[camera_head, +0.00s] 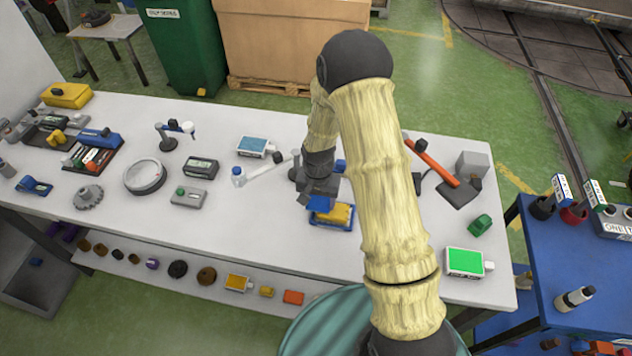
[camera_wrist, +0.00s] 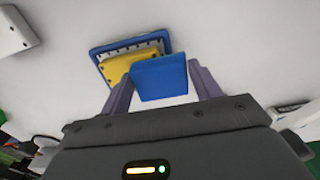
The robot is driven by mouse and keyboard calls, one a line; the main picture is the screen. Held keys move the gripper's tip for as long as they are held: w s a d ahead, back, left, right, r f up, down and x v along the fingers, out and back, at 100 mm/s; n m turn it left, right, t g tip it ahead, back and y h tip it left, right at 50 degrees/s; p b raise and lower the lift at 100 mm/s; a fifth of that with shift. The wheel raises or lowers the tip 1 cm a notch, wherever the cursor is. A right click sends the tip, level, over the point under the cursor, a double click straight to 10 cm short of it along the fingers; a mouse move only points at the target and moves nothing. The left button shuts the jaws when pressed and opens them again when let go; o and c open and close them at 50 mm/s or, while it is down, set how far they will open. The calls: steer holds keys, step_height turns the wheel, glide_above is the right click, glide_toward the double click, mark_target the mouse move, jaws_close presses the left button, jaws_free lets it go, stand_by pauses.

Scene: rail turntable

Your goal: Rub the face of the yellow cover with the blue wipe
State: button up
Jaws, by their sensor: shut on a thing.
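My gripper (camera_head: 317,195) is shut on the blue wipe (camera_wrist: 160,78), a block held between the two fingers in the wrist view. The wipe also shows as a small blue patch (camera_head: 319,204) under my gripper in the head view. The yellow cover (camera_head: 341,213) sits in a blue frame (camera_head: 331,224) on the white table. In the wrist view, the cover (camera_wrist: 117,68) lies just beyond and left of the wipe, which hides part of it. I cannot tell whether the wipe touches the cover.
The table is bare just left of the cover.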

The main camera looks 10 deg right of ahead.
step_height(320, 180, up, 4)
steer(key=shift+s+f+p, duration=0.1)
steer(key=shift+f+p, duration=0.15)
steer(key=shift+p, duration=0.55)
step_height(320, 180, up, 2)
steer(key=shift+d+r+p, duration=0.1)
steer(key=shift+d+p, duration=0.05)
steer(key=shift+p, duration=0.6)
steer(key=shift+r+p, duration=0.5)
steer(key=shift+r, duration=0.25)
